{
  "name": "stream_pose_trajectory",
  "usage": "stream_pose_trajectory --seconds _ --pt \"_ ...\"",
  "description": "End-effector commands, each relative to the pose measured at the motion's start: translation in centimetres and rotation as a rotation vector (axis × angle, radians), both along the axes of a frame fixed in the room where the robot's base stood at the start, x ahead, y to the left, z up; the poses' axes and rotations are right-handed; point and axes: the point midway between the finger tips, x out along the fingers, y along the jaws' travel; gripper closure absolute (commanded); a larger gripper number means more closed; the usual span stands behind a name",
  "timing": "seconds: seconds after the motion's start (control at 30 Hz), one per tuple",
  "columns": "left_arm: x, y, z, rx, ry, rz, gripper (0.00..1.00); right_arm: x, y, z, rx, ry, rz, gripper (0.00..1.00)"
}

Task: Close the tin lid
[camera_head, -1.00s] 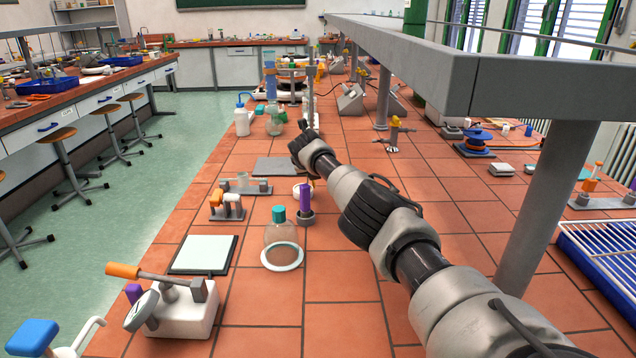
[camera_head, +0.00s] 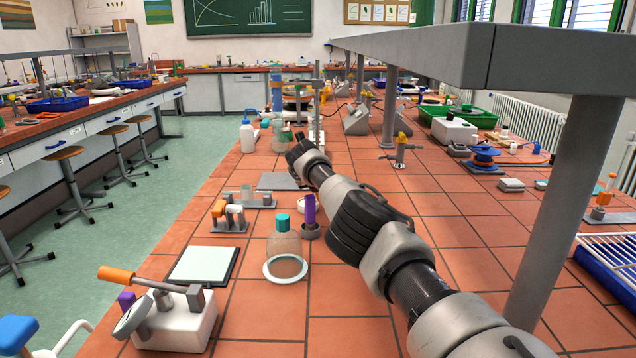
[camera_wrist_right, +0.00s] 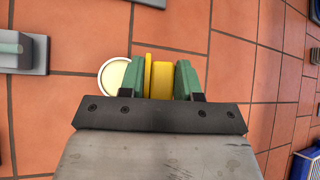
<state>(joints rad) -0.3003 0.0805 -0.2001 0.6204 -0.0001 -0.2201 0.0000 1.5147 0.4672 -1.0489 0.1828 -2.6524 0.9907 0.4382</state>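My right arm reaches in from the lower right of the head view, and its dark gripper (camera_head: 298,148) is over the bench beyond the purple-topped item. In the right wrist view, the green fingers of my right gripper (camera_wrist_right: 161,80) are shut on a yellow lid-like piece (camera_wrist_right: 161,75), seen edge-on. A round open tin (camera_wrist_right: 115,76) with a pale inside and shiny rim lies on the tiles just left of the fingers, partly covered by one. In the head view a pale round thing (camera_head: 303,205), likely this tin, is partly hidden. My left gripper is out of view.
A glass vessel with a teal cap (camera_head: 284,250), a purple-topped item (camera_head: 310,212) and a grey plate (camera_head: 276,181) are near my right arm. A white-topped pad (camera_head: 203,265) lies at front left. A shelf post (camera_head: 566,215) stands right of the arm.

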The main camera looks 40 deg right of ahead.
Motion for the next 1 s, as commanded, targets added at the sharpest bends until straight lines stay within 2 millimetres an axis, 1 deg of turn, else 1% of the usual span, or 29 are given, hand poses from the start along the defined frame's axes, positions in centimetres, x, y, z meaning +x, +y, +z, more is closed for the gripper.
stream_pose_trajectory --seconds 0.03,0.1,0.13,0.57,0.77,0.93,1.0 --pt "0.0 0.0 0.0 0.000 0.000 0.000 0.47 -0.2 -0.4 0.1 -0.004 0.002 -0.006 0.60" --pt "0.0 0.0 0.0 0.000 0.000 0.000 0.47 -0.2 -0.3 0.1 -0.003 0.002 -0.005 0.49" --pt "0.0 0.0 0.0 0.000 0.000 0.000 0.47 -0.2 -0.3 0.1 -0.002 0.002 -0.004 0.48" --pt "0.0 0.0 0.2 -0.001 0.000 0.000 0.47 0.0 0.1 0.4 0.001 -0.002 0.000 0.48" --pt "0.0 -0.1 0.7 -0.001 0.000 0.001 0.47 -0.4 0.7 1.2 0.001 -0.004 0.002 0.48" --pt "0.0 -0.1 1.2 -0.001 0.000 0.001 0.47 -1.2 1.5 2.0 -0.002 -0.001 0.001 0.48" --pt "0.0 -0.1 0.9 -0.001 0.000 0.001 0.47 -1.5 2.1 2.6 -0.002 -0.005 0.001 0.48"
